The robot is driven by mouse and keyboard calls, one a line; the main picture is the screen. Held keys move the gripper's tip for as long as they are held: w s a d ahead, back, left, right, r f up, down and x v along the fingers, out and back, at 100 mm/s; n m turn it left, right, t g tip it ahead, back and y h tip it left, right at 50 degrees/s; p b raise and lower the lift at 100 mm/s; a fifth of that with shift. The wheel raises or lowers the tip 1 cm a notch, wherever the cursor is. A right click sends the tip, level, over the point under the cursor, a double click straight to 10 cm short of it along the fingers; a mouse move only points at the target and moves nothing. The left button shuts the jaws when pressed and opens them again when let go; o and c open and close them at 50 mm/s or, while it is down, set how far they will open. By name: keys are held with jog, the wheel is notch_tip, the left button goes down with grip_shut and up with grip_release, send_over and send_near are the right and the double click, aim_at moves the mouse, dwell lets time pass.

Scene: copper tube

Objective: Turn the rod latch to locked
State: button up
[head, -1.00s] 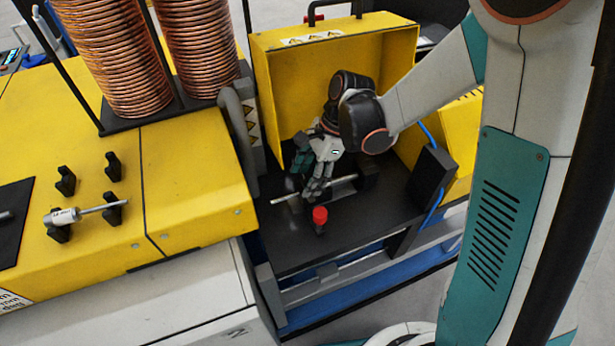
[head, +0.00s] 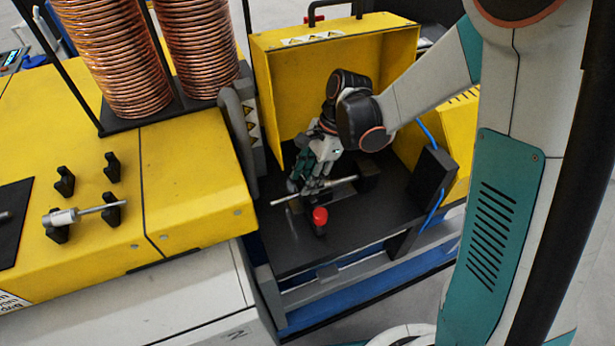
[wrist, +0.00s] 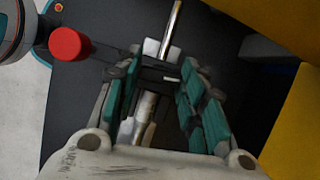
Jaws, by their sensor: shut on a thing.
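The rod latch shows in the head view as a pale metal rod (head: 338,183) lying across the dark bed inside the yellow housing. In the wrist view its shiny rod (wrist: 173,28) runs from the top edge down between the fingers, with a light block and a cylindrical part along it. My gripper (head: 303,182) reaches down at the rod's left part, fingers slanting down-left. In the wrist view my gripper (wrist: 160,76) has its green-padded fingers on either side of the latch and is shut on it. The fingers and dark shadow hide the exact contact and the latch's turn angle.
A red button (head: 320,216) stands on the dark bed in front of the gripper, and it shows at the left in the wrist view (wrist: 70,43). The yellow housing (head: 330,60) rises behind. A black post (head: 431,172) with a blue hose stands right.

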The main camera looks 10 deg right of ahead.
jog(key=n+g+h+b, duration=0.1)
jog(key=n, duration=0.3)
jog(key=shift+w+a, duration=0.1)
jog(key=shift+w, duration=0.05)
jog(key=n+g+h+b, duration=0.1)
jog(key=n, duration=0.3)
jog(key=shift+a, duration=0.1)
jog(key=n, duration=0.2)
jog(key=n+h, duration=0.1)
jog(key=n, duration=0.1)
jog(key=shift+a+g+h+b, duration=0.1)
jog(key=shift+g+h+b, duration=0.2)
jog(key=shift+g, duration=0.1)
jog(key=shift+n+h, duration=0.6)
jog(key=shift+n, duration=1)
jog(key=o, duration=1.1)
